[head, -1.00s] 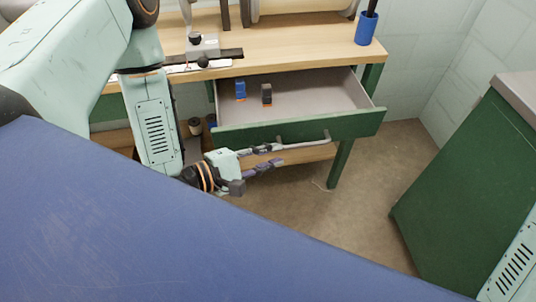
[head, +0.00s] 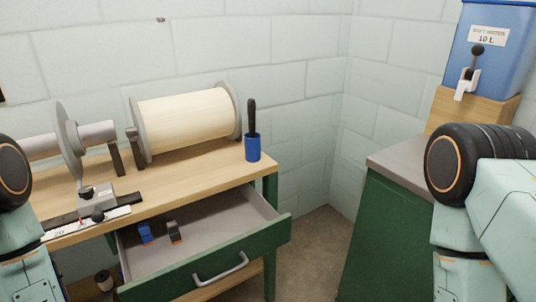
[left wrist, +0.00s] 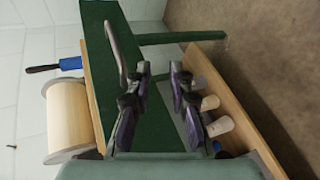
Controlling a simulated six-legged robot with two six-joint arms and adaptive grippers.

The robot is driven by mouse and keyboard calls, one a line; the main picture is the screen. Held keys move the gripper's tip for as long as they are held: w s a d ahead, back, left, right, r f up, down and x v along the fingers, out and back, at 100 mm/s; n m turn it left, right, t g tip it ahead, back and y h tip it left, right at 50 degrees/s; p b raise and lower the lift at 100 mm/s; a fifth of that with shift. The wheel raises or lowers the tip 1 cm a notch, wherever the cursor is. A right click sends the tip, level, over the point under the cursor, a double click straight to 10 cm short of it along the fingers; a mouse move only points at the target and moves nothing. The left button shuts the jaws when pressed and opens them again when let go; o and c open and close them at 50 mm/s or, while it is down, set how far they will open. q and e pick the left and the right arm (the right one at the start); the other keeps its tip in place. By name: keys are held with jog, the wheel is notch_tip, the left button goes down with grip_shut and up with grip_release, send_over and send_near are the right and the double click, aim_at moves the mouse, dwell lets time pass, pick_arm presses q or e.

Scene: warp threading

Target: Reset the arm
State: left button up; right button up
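In the left wrist view my left gripper (left wrist: 160,70) has its two dark fingers apart with nothing between them. It hangs near the green drawer front; the drawer handle (left wrist: 117,38) shows just beyond the left finger. In the head view only upper parts of my arms show, my left arm at the left edge and my right arm at the right edge. Neither gripper shows in that view.
The green drawer (head: 218,262) stands open below the wooden bench top (head: 190,190), with a blue item (head: 146,233) and a dark item (head: 174,232) inside. A green cabinet (head: 385,240) stands right. Pale spools (left wrist: 219,126) sit on the lower shelf.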

pick_arm(q)
jog(key=s+a+f+m+g+y, duration=0.2)
jog(key=s+f+m+g+y, duration=0.1)
jog(key=s, duration=0.7)
jog(key=s+a+f+m+g+y, duration=0.2)
jog(key=s+f+m+g+y, duration=0.2)
jog(key=s+m+g, duration=0.3)
jog(key=s+f+m, duration=0.1)
jog(key=s, duration=0.2)
jog(key=shift+s+a+f+m+g, duration=0.2)
jog(key=shift+a+m+g, duration=0.1)
jog(key=shift+a+m, duration=0.1)
